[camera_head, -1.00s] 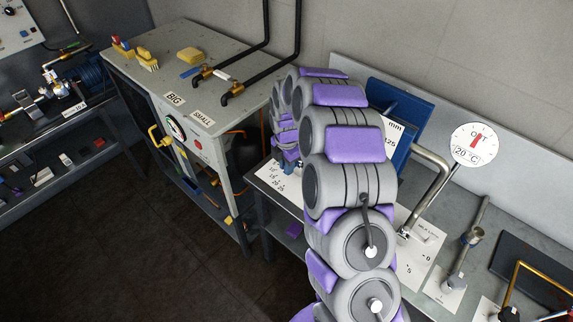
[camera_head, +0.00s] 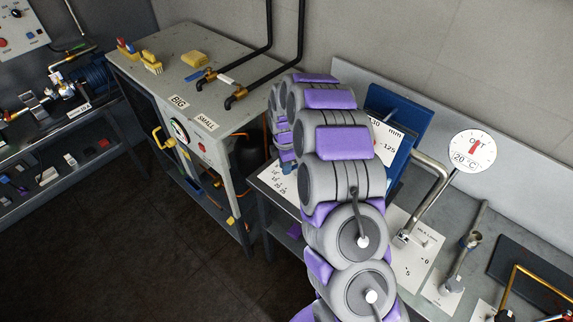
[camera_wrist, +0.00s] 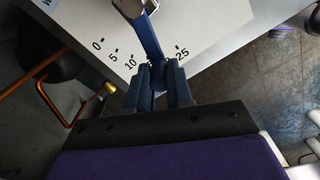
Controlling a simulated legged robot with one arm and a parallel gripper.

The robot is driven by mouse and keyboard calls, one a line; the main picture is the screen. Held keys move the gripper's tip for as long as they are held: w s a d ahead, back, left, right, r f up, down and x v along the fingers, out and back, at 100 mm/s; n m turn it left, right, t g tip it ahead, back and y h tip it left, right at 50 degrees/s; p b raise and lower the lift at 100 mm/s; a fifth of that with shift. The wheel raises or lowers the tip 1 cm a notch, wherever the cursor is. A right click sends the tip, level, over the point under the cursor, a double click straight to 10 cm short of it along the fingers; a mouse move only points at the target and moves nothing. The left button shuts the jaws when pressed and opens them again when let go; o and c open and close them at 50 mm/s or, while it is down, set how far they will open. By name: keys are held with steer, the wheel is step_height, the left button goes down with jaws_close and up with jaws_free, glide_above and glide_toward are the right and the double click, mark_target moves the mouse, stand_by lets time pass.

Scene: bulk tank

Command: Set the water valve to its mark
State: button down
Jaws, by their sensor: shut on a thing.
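The water valve's blue lever (camera_wrist: 149,36) runs from a metal pivot at the top of the wrist view down to my gripper (camera_wrist: 157,67). My gripper is shut on the lever near its free end, with one blue finger on each side. The lever lies over a white scale card (camera_wrist: 205,22). The figures 0, 5 and 10 show left of the lever and 25 shows right of it. The figures between 10 and 25 are hidden by the lever and fingers. In the head view the card (camera_head: 270,178) shows partly; my arm hides most of the valve.
An orange-brown pipe (camera_wrist: 55,105) and a dark round vessel stand left of the card in the wrist view. In the head view, a grey cabinet (camera_head: 215,50) stands left, and a dial (camera_head: 472,151) and bent steel pipe (camera_head: 432,190) stand right. The dark floor is clear.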

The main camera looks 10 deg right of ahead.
steer(key=w+m+p, duration=0.1)
steer(key=m, duration=0.1)
steer(key=w+m+p, duration=0.1)
steer(key=m, duration=0.1)
steer(key=shift+w+m, duration=0.3)
steer(key=shift+w, duration=0.1)
steer(key=w+m, duration=0.1)
steer(key=m, duration=0.1)
steer(key=w+m+p, duration=0.1)
steer(key=shift+d+m, duration=0.2)
steer(key=shift+m, duration=0.2)
steer(key=w+m, duration=0.1)
steer(key=m, duration=0.1)
steer(key=w+d+m+p, duration=0.1)
steer(key=m, duration=0.1)
steer(key=shift+d+p, duration=0.1)
steer(key=shift+p, duration=0.2)
steer(key=shift+w+d+m, duration=0.4)
steer(key=shift+d+m, duration=0.1)
steer(key=shift+m, duration=0.7)
steer(key=shift+p, duration=0.3)
steer(key=c, duration=1)
jaws_free()
